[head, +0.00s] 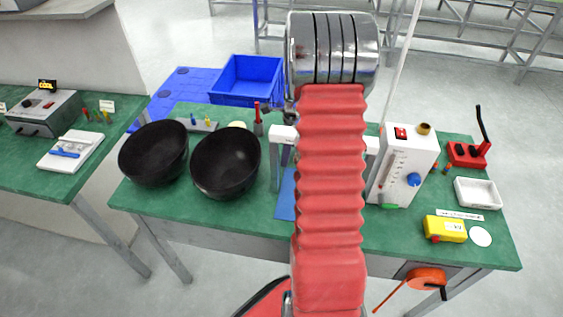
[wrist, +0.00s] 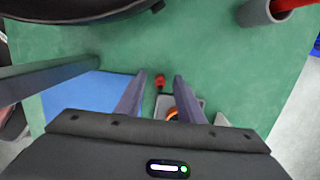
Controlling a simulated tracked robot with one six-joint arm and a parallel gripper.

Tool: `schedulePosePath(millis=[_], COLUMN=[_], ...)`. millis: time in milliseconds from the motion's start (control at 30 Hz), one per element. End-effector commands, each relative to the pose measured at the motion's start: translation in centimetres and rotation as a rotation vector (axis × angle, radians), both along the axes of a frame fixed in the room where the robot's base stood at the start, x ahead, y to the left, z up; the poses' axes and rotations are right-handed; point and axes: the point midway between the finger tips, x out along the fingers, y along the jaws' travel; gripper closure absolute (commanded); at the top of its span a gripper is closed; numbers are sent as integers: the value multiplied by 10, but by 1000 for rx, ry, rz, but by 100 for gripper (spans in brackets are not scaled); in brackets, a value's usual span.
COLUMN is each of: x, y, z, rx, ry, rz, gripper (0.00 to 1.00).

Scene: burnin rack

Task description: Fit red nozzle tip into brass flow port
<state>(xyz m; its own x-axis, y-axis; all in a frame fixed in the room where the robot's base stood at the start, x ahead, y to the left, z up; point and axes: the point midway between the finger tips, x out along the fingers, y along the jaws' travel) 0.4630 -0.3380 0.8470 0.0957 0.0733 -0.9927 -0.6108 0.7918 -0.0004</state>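A small red piece (wrist: 159,82), which looks like the red nozzle tip, sits on the green bench in the wrist view. My gripper (wrist: 159,77) is open, its two dark fingers apart on either side of the red piece in the picture. I cannot tell how far above the bench the fingertips are. A brass port (head: 423,128) stands on top of the white flow meter box (head: 405,165) at the right of the bench in the head view. The red piece and my gripper's fingers are hidden behind my arm in the head view.
Two black bowls (head: 153,152) (head: 226,162) stand at the left. A grey holder (wrist: 262,14) with a red item is close by. A grey plate with an orange ring (wrist: 172,114) lies near the right finger. A yellow box (head: 445,229) and white tray (head: 478,192) sit right.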

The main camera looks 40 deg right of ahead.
Motion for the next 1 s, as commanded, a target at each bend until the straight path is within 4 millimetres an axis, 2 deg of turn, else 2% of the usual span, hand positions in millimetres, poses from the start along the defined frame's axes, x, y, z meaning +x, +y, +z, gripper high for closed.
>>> schedulePosePath(millis=[433, 900, 1000], x=[0, -1, -1], y=[0, -1, 0], z=[0, 0, 0], rx=[0, 0, 1], ry=[0, 0, 1], rz=[-1, -1, -1], gripper=[66, 99, 100])
